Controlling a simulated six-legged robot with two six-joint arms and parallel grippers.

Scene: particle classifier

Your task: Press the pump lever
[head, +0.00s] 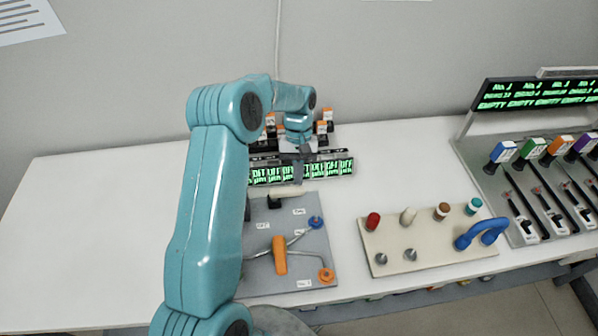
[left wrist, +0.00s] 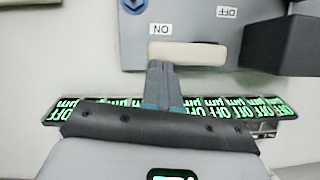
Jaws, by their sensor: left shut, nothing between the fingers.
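The likely pump lever is a cream-coloured bar handle (head: 286,190) at the far edge of a grey panel (head: 312,270). The handle also shows in the left wrist view (left wrist: 203,54), lying across the panel edge beside ON and OFF labels. My left gripper (head: 298,178) is shut and empty, just beyond the handle. In the left wrist view its fingertips (left wrist: 160,66) reach the near edge of the handle, left of its middle. I cannot tell whether they touch it. My right gripper is not in view.
The panel also carries an orange handle (head: 279,256), a blue knob (head: 316,222) and an orange knob (head: 326,275). A green-lit display (head: 335,167) stands behind it. A cream board with pegs (head: 430,256) is at right. The table's left side is clear.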

